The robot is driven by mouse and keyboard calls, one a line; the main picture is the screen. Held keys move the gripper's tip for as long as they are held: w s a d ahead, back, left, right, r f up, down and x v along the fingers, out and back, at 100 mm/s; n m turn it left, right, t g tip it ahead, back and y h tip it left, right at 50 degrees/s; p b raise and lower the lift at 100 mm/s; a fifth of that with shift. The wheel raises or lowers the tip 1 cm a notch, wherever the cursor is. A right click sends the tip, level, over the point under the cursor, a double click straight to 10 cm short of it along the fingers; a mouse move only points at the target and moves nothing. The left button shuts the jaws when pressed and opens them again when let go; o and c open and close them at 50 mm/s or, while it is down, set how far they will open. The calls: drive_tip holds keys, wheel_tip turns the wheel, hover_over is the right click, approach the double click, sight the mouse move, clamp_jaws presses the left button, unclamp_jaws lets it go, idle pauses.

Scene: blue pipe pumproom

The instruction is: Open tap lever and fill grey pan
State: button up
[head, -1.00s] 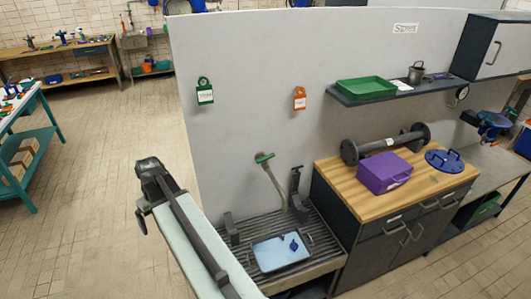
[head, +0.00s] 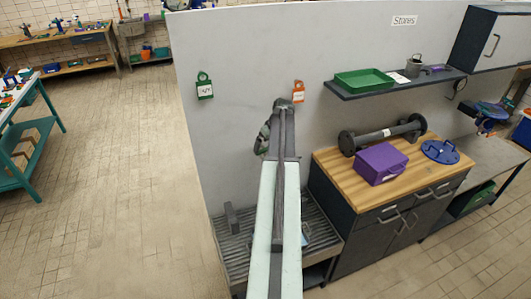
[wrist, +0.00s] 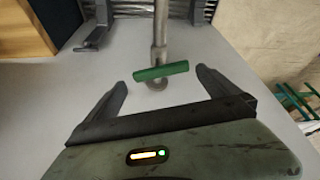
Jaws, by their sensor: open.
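The tap's green lever (wrist: 161,71) lies across the top of the grey tap pipe (wrist: 160,28) in the wrist view. My gripper (wrist: 160,82) is open, with one finger on each side of the lever and a gap to both. I cannot tell how far the fingertips are from it in depth. In the head view my arm hides the tap and most of the pan (head: 306,234) on the slatted drain bench. Only a small bluish piece, seemingly the pan's edge, shows right of my arm.
A grey partition wall (head: 235,130) stands behind the slatted bench (head: 325,238), with green and orange tags hanging on it. To the right, a wood-topped cabinet (head: 335,175) holds a purple box (head: 381,163), a dark pipe piece and a blue lid. The tiled floor at left is clear.

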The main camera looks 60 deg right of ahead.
sight(265, 149)
drive_tip(key=b+x, duration=0.4)
drive_tip(key=x, duration=0.1)
drive_tip(key=shift+f, duration=0.35)
drive_tip(key=shift+r, duration=0.15)
drive_tip(key=c, duration=1.1)
drive_tip(key=shift+m+g+h, duration=0.3)
drive_tip(key=shift+m+h, duration=0.3)
drive_tip(key=shift+m, duration=1.2)
drive_tip(key=o, duration=1.1)
